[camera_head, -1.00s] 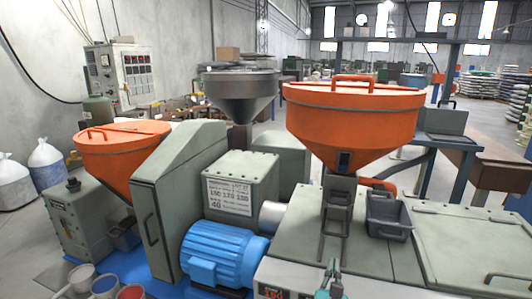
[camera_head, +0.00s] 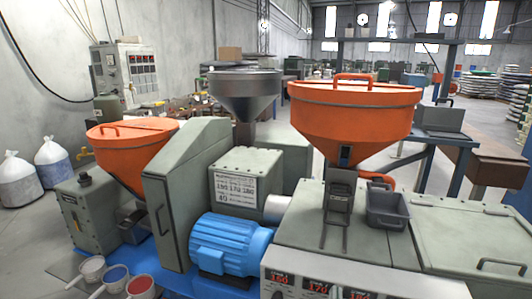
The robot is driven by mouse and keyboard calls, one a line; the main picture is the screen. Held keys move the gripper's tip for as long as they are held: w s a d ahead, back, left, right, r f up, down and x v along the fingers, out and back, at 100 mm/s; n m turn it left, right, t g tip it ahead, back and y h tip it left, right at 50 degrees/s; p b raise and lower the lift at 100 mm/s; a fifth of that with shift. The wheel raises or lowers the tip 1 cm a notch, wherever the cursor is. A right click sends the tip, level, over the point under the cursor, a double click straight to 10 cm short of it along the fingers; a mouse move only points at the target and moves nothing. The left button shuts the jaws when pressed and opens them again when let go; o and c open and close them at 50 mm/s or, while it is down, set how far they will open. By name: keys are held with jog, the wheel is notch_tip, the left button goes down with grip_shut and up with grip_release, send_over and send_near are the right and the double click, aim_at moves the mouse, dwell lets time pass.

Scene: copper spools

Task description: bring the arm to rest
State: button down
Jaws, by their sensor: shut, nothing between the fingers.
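My gripper is not in view, and no part of my arm shows in the head view. The nearest thing is a grey-green machine (camera_head: 340,243) with a large orange hopper (camera_head: 355,118) above it. Its front panel (camera_head: 350,288) with red number displays shows at the bottom edge. A grey open bin (camera_head: 388,212) sits on top of the machine, just right of the hopper's chute.
A blue motor (camera_head: 230,245) stands left of the front panel. A second orange hopper (camera_head: 130,150) and a metal hopper (camera_head: 240,92) stand behind. Several small buckets (camera_head: 115,275) sit at the lower left, near white sacks (camera_head: 53,163). Open floor shows at the far left.

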jog(key=s+f+m+g+y, duration=0.1)
jog(key=s+f+m, duration=0.3)
jog(key=s, duration=0.4)
jog(key=s+f+m+g+y, duration=0.1)
jog(key=s+f+m+y, duration=0.1)
jog(key=s+f+m, duration=0.4)
jog(key=s+f+m+y, duration=0.1)
jog(key=s+f+m, duration=0.15)
jog(key=s, duration=0.65)
jog(key=s+r+m+g, duration=0.1)
jog(key=s+r+m, duration=0.1)
jog(key=s+m, duration=0.7)
jog(key=s+d+r+m+g, duration=0.1)
jog(key=s+r+m, duration=0.1)
jog(key=s+m, duration=0.7)
jog(key=s, duration=0.5)
jog(key=shift+d, duration=0.3)
jog(key=shift+w+r, duration=0.1)
